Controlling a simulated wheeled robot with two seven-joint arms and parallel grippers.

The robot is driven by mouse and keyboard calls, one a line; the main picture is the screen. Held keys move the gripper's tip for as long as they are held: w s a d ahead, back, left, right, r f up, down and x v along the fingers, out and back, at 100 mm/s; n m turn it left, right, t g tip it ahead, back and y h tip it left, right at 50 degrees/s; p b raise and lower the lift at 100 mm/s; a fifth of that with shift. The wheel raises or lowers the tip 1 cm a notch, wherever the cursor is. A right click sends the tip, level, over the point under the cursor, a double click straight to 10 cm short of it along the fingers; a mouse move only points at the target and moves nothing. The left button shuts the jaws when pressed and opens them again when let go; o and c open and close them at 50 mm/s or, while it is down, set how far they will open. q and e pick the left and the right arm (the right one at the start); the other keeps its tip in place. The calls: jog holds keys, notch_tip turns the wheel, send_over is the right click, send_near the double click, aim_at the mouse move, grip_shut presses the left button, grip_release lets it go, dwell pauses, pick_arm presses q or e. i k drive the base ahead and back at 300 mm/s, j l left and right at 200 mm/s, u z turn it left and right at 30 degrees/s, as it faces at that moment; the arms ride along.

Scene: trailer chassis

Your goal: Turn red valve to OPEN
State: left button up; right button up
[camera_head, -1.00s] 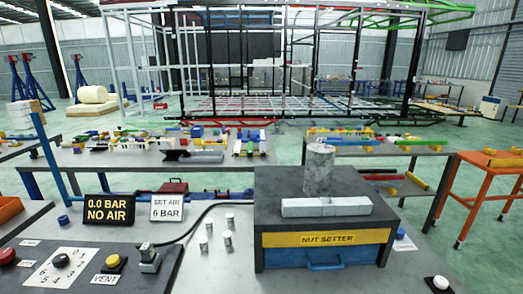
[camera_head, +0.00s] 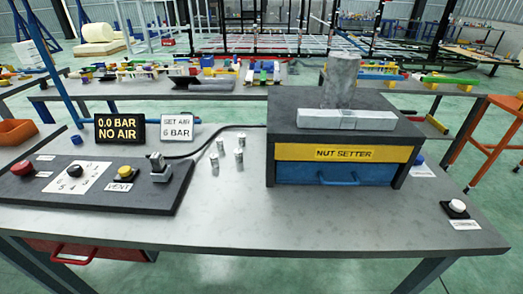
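I cannot pick out a clear red valve or an OPEN mark in the head view. A red round knob (camera_head: 23,168) sits at the left end of the dark control panel (camera_head: 130,197), and I cannot tell whether it is the valve. A black sign (camera_head: 119,129) behind the panel reads "0.0 BAR NO AIR". A white sign (camera_head: 176,128) beside it reads "SET AIR 6 BAR". Neither of my grippers shows in this view.
A nut setter box (camera_head: 345,153) stands at right centre. Several metal pieces (camera_head: 239,158) stand between. The front tabletop (camera_head: 280,222) is clear.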

aim_at(24, 168)
jog(key=u, duration=1.5)
jog(key=j+z, duration=0.15)
jog(key=z, duration=1.25)
jog(key=j+z, duration=0.3)
jog(key=j, duration=0.2)
jog(key=k+j+z, duration=0.15)
jog(key=j+z, duration=0.15)
jog(key=j, duration=0.15)
jog(key=k+j+z, duration=0.15)
jog(key=j+z, duration=0.15)
jog(key=j, duration=0.2)
jog(key=k+j+z, duration=0.3)
jog(key=j, duration=0.15)
jog(key=k+j+z, duration=0.1)
jog(key=j+z, duration=0.2)
jog(key=k+j+z, duration=0.3)
jog(key=j, duration=0.1)
